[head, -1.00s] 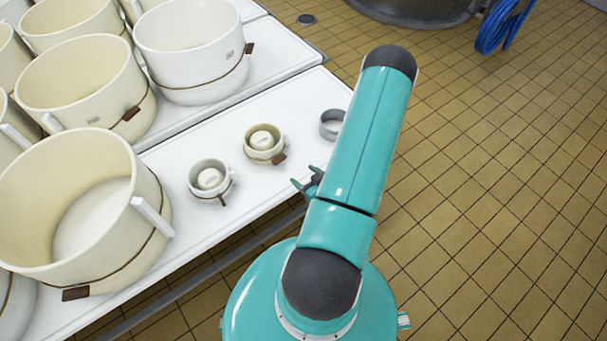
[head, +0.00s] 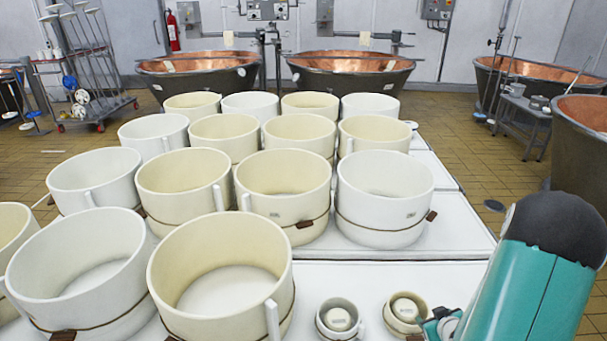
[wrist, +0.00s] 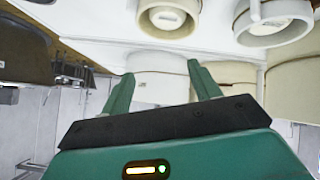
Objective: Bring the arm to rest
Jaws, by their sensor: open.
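My arm (head: 540,275), teal with a dark rounded cap, rises at the lower right of the head view. My gripper (wrist: 160,78) shows in the wrist view with its two teal fingers spread apart and nothing between them. In the head view only a small teal part of it shows at the bottom edge, beside a small cream pot. The wrist view looks upside down, with the white table at the top. My forearm and base are mostly out of the frame.
A small white pot (head: 338,318) and a small cream pot (head: 403,312) stand on the white table (head: 468,232) near the arm. Several large white and cream tubs (head: 384,200) fill the table's left. Copper vats (head: 350,72) stand behind.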

